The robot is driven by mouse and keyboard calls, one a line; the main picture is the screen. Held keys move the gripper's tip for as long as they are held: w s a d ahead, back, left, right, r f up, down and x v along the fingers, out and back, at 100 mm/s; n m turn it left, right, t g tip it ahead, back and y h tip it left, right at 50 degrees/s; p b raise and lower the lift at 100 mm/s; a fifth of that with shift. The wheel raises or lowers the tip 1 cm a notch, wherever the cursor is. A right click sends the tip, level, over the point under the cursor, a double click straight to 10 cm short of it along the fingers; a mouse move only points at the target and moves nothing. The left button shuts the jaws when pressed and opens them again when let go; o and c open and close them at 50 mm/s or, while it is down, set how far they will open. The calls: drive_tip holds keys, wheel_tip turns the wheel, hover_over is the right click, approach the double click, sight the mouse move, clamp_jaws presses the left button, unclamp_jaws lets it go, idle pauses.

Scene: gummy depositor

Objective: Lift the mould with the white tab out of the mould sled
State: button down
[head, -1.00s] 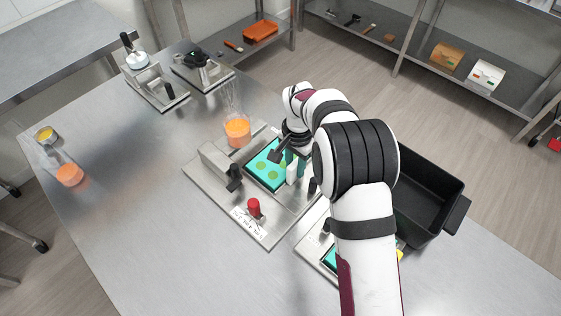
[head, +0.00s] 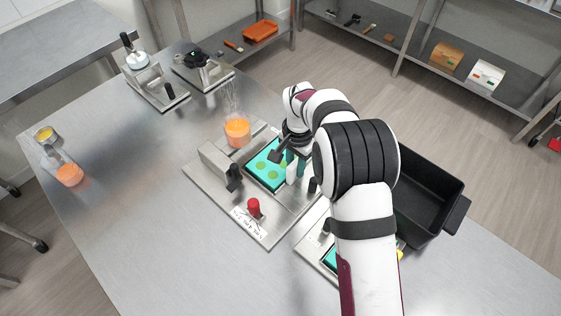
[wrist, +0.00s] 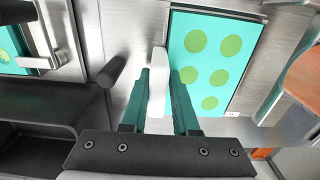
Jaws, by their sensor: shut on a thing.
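The teal mould (head: 266,170) with green round cavities lies in the mould sled (head: 208,188) on the metal bench. Its white tab (head: 292,171) stands at its right edge in the head view. In the wrist view the mould (wrist: 213,62) is right of centre, and the white tab (wrist: 157,85) stands between my fingers. My gripper (wrist: 160,95) has teal fingers and is shut on the white tab. In the head view my gripper (head: 296,163) is partly hidden by my arm. I cannot tell whether the mould is raised from the sled.
A red knob (head: 254,207) and a black handle (head: 234,178) stand on the sled. A beaker of orange liquid (head: 238,132) is behind it. A black bin (head: 430,200) and a second fixture (head: 318,248) with a mould are at the right. The bench's left side is mostly clear.

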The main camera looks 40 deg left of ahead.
drive_tip(key=shift+s+d+f, duration=0.15)
drive_tip(key=shift+r, duration=1.2)
drive_tip(key=shift+r, duration=0.1)
wheel_tip(320, 180, up, 5)
drive_tip(key=shift+f, duration=0.1)
drive_tip(key=c, duration=1.3)
unclamp_jaws()
clamp_jaws()
